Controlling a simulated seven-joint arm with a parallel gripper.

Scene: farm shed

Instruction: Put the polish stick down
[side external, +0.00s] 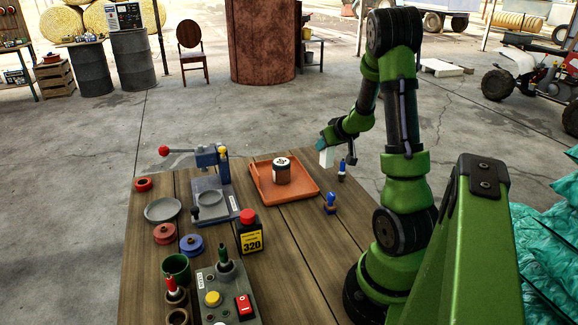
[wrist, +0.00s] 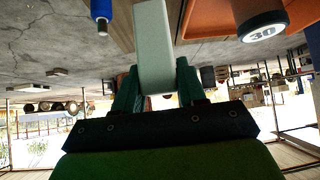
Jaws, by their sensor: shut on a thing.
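The polish stick (side external: 326,157) is a pale, whitish block, held roughly upright beyond the right corner of the orange tray (side external: 262,189). My gripper (side external: 322,146) is shut on its upper end.
A dark jar (side external: 282,172) stands in the tray. A small press (side external: 212,192), a red-capped bottle (side external: 250,234) and a button box (side external: 228,293) stand further left. The table's front middle is clear.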

